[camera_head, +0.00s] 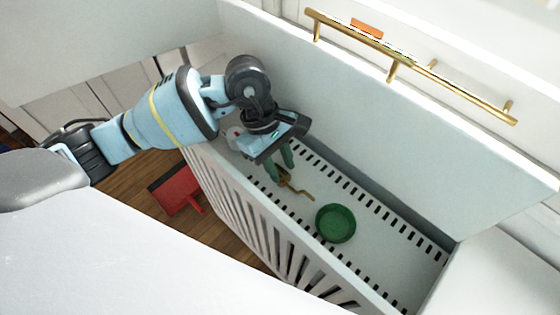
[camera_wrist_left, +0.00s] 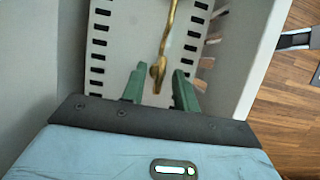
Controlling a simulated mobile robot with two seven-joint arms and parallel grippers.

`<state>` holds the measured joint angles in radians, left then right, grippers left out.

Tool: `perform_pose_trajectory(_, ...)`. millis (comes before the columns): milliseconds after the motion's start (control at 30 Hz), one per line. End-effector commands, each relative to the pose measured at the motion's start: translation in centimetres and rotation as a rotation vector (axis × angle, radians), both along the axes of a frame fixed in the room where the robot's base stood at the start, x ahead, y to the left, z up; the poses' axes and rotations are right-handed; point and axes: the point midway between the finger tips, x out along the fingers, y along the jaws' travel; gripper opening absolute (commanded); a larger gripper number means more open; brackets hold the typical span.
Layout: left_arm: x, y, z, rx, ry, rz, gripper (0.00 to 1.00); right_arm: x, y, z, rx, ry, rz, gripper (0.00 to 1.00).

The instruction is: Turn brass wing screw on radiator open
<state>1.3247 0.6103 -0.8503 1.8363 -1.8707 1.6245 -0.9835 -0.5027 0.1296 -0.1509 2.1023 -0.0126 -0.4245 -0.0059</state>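The brass wing screw (camera_head: 296,187) shows in the head view as a thin, bent brass piece inside the white slotted radiator (camera_head: 375,245). In the left wrist view the brass piece (camera_wrist_left: 168,35) runs down from the top edge, its wider end lying between my fingertips. My left gripper (camera_head: 281,165) reaches down into the radiator from the upper left. In the wrist view its two green fingers (camera_wrist_left: 159,88) are apart, with a gap on each side of the brass end. Whether that end is level with the fingertips or beyond them I cannot tell. My right gripper is not in view.
A green round dish (camera_head: 335,222) sits on the slotted panel just right of the brass piece. White slats (camera_head: 238,205) and a tall back panel flank the left arm. A brass rail (camera_head: 450,92) runs above. A red dustpan-like object (camera_head: 176,190) lies on the wooden floor.

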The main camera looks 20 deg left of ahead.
Motion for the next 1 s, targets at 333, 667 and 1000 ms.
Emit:
perform_pose_trajectory(333,0.0,0.0,0.0,0.000,0.000,0.000,0.00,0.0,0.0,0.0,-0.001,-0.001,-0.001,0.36)
perform_pose_trajectory(667,-0.1,0.0,0.1,0.001,-0.001,0.054,0.00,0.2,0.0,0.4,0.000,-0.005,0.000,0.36)
perform_pose_trajectory(1000,-0.3,0.1,0.2,0.001,0.001,0.298,0.00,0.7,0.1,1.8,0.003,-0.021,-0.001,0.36)
